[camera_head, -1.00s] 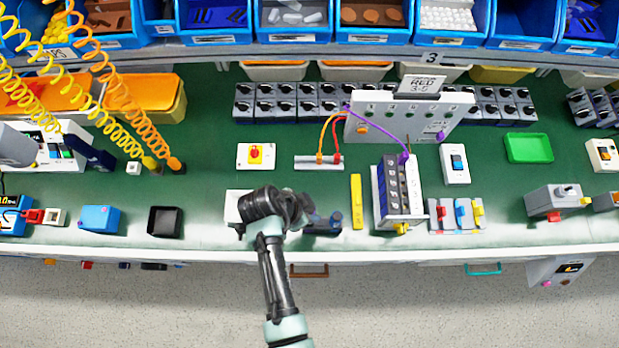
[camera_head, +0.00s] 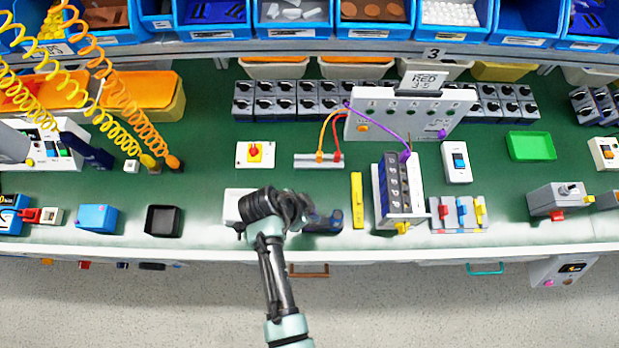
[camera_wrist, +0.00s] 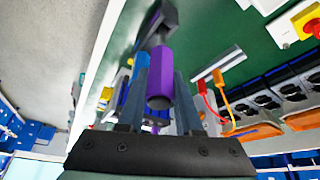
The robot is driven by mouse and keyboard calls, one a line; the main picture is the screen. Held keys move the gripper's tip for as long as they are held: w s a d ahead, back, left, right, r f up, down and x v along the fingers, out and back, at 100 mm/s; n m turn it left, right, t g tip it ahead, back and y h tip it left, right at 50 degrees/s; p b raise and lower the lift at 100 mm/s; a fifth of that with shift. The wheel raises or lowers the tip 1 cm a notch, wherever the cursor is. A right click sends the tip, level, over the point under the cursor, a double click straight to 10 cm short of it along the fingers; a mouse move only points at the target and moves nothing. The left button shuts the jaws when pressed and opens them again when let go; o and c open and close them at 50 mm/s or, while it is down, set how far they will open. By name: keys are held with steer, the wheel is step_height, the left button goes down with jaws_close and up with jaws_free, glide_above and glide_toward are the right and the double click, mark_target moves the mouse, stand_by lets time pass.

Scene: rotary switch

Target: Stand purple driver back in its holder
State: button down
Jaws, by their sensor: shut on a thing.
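My gripper (camera_wrist: 158,105) is shut on the purple driver (camera_wrist: 160,72), whose purple handle sits between the two grey fingers in the wrist view. The handle's round end faces the camera. The driver's far end runs toward a dark grey block (camera_wrist: 170,17), which may be the holder. I cannot tell whether the driver touches it or is in it. In the head view, my gripper (camera_head: 297,208) is over the front of the bench, just left of a dark slate-blue block (camera_head: 323,222). The driver is hidden by my arm there.
A yellow bar (camera_head: 357,200) and a tilted panel with a row of dark modules (camera_head: 396,185) stand to the right. A white box (camera_head: 232,207) is partly behind my arm at left. A black tray (camera_head: 164,221) lies farther left. The green bench top (camera_head: 205,180) is clear between.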

steer(key=shift+f+b, duration=2.35)
steer(key=shift+f, duration=0.5)
steer(key=c, duration=0.5)
jaws_free()
steer(key=shift+r, duration=0.15)
steer(key=b+v, duration=0.1)
steer(key=v, duration=1.1)
steer(key=shift+r, duration=0.4)
steer(key=shift+a, duration=0.1)
